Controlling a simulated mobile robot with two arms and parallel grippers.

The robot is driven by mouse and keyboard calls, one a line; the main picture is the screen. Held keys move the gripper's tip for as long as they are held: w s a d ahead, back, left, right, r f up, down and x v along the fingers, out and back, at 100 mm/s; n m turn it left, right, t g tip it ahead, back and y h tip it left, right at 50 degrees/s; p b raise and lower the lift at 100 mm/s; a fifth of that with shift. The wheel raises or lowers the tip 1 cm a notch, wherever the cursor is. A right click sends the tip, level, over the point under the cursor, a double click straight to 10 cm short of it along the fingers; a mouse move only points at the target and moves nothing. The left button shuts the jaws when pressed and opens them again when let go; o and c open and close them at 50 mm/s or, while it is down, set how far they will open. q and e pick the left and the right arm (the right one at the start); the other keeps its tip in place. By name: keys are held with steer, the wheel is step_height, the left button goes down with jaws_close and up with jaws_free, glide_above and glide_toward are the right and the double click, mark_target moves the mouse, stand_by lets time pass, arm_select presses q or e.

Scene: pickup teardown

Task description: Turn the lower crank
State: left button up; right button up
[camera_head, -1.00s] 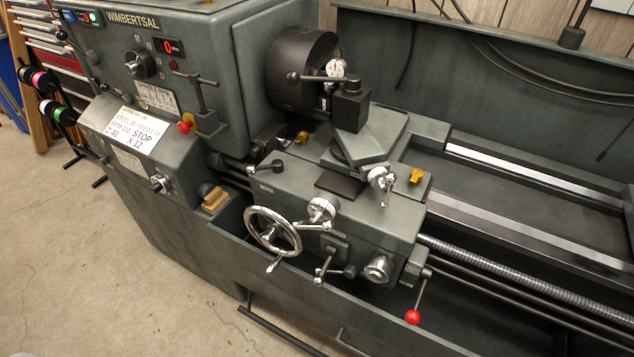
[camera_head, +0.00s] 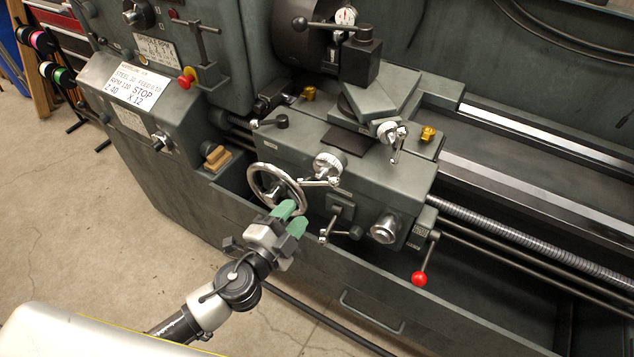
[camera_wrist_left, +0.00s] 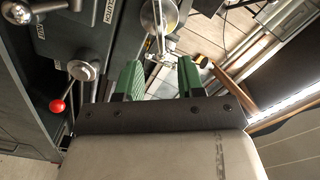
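Two dial cranks show on the lathe carriage in the head view: a lower one (camera_head: 327,166) with its handle pointing right, and a higher one (camera_head: 388,132) with its handle hanging down. A spoked handwheel (camera_head: 296,186) is left of and below the lower crank. My left gripper (camera_head: 291,218) has green fingers, spread open and empty, in front of the handwheel's lower edge. The left wrist view shows the gripper (camera_wrist_left: 160,79) with a clear gap between its fingers. A dial crank (camera_wrist_left: 159,16) lies beyond that gap; I cannot tell which one. My right gripper is not in view.
A lever with a red ball (camera_head: 419,278) stands right of the carriage, and a small lever (camera_head: 326,237) sits below the dials. The chuck (camera_head: 305,35) and tool post (camera_head: 360,60) are above. Bare floor (camera_head: 110,220) lies at left.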

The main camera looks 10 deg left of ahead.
mark_target(317, 185)
arm_select(q)
steer(key=p+x, duration=0.2)
steer(key=x, duration=0.7)
steer(key=shift+w+d, duration=0.2)
steer(key=shift+w, duration=0.4)
steer(key=c, duration=0.7)
steer(key=shift+f, duration=0.1)
steer(key=m, duration=0.3)
steer(key=shift+m, duration=0.3)
steer(key=shift+f+m, duration=0.1)
steer(key=shift+m, duration=1.9)
